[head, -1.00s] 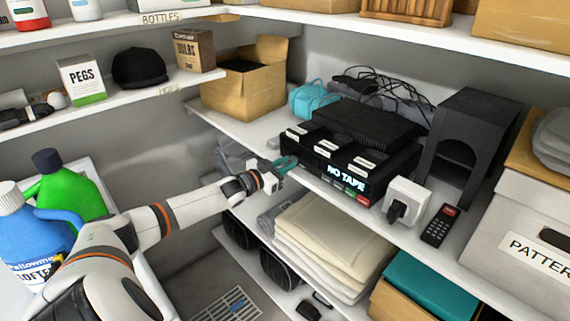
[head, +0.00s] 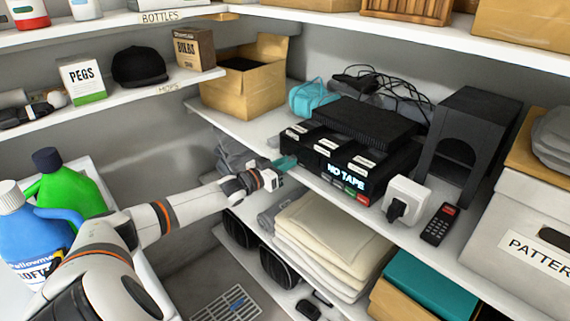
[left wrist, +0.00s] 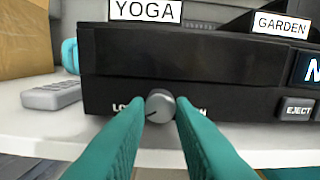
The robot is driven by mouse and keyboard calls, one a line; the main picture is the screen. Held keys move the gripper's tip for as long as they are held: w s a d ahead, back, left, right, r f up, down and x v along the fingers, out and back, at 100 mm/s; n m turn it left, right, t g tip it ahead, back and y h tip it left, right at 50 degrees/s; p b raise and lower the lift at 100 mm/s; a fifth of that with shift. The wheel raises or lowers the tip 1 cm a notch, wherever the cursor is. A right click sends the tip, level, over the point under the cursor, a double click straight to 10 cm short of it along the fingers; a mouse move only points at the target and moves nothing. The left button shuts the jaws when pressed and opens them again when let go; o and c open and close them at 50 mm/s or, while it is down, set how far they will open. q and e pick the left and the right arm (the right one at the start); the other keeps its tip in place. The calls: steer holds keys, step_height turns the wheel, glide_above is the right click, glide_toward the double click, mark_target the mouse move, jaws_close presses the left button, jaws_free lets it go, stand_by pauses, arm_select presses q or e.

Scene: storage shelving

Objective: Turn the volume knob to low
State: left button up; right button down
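The black tape deck (head: 350,165) with a lit "NO TAPE" display sits on the middle shelf. Its round grey volume knob (left wrist: 160,105) shows in the left wrist view, between a "LO" label at left and a partly covered label ending in "H" at right. A dark pointer line on the knob points to the lower left. My right gripper is not in view.
A grey remote-like object (left wrist: 50,94) lies left of the deck. Folded towels (head: 330,240) are on the shelf below. A cardboard box (head: 245,85) is at the back left.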

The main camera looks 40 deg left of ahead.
arm_select(q)
steer(key=shift+o, duration=0.6)
steer(key=shift+s+f, duration=0.1)
steer(key=shift+s, duration=0.05)
steer(key=s+a, duration=0.1)
steer(key=s, duration=1)
steer(key=shift+s, duration=0.35)
